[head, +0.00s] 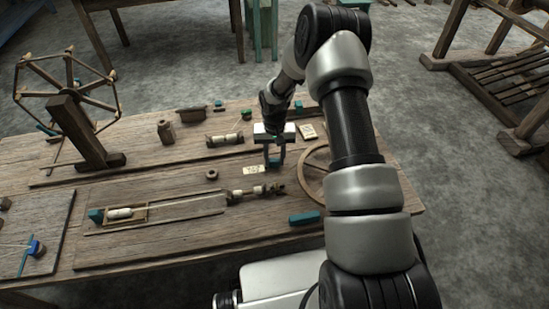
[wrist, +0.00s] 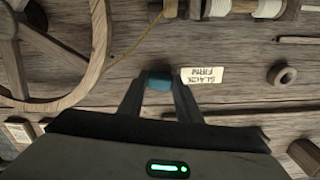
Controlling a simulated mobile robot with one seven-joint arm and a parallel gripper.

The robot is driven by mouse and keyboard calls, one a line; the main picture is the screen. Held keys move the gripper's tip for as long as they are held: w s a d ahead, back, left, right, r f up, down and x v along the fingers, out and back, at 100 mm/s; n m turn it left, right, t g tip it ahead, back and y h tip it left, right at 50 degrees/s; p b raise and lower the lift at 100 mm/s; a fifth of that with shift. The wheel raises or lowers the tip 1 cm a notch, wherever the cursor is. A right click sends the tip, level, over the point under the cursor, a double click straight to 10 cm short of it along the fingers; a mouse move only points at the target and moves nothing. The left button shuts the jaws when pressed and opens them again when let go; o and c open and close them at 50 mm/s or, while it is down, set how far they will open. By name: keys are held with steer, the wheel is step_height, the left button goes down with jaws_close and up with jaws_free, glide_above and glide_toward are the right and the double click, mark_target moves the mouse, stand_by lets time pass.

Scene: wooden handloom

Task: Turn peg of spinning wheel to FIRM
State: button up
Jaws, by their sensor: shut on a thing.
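My gripper (head: 275,163) points down at the wooden bench. In the wrist view my gripper (wrist: 160,90) is shut on a small teal peg (wrist: 160,82), with one finger on each side of it. A cream label (wrist: 203,75) reading SLACK and FIRM, upside down in this view, lies beside the peg. The label (head: 253,169) also shows left of my gripper in the head view. The spinning wheel's round wooden rim (head: 308,178) lies to the right, partly behind my arm. The peg's pointing direction cannot be told; the fingers hide much of it.
A spindle with pale thread (head: 248,191) lies in front of my gripper. A teal block (head: 304,217) sits near the bench's front edge. A wooden ring (head: 212,174) and a bobbin holder (head: 225,139) are to the left. A spoked winder (head: 72,90) stands at far left.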

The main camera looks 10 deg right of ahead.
mark_target(275, 160)
steer(key=shift+d+n, duration=0.1)
steer(key=shift+n, duration=2.8)
steer(key=o, duration=1)
steer(key=shift+o, duration=0.2)
step_height(275, 160, up, 18)
steer(key=p, duration=0.3)
steer(key=shift+f, duration=0.25)
